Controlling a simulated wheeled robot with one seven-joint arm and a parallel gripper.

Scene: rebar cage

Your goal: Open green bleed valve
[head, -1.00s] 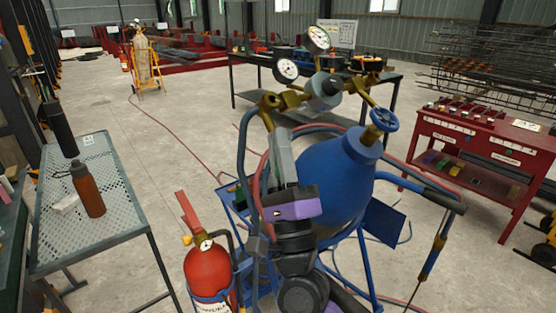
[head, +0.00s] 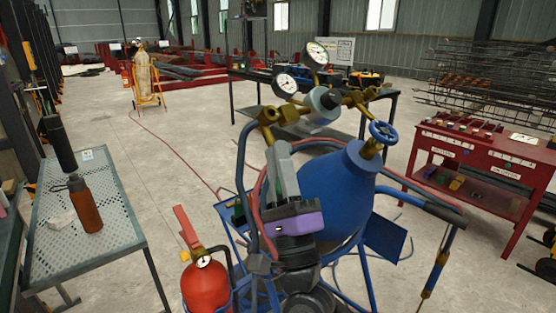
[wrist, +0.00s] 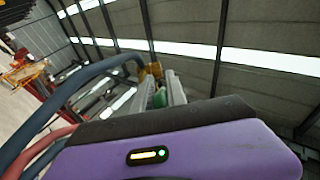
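My gripper (head: 280,153), with a purple body, points up beside the blue gas cylinder (head: 335,190), just under the left end of the brass regulator (head: 290,112). In the wrist view, a small green part (wrist: 160,97), likely the green bleed valve, shows between the grey fingers of my gripper (wrist: 160,88). Brass (wrist: 152,71) shows just beyond them. I cannot tell whether the fingers touch the green part. In the head view the valve is not distinguishable, hidden by my fingers or the regulator.
A blue handwheel (head: 383,132) tops the cylinder, and two gauges (head: 286,84) stand above the regulator. Blue cart tubing and a red hose (head: 259,200) run close to my gripper. A red extinguisher (head: 206,283) stands at lower left, a mesh table (head: 115,240) further left.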

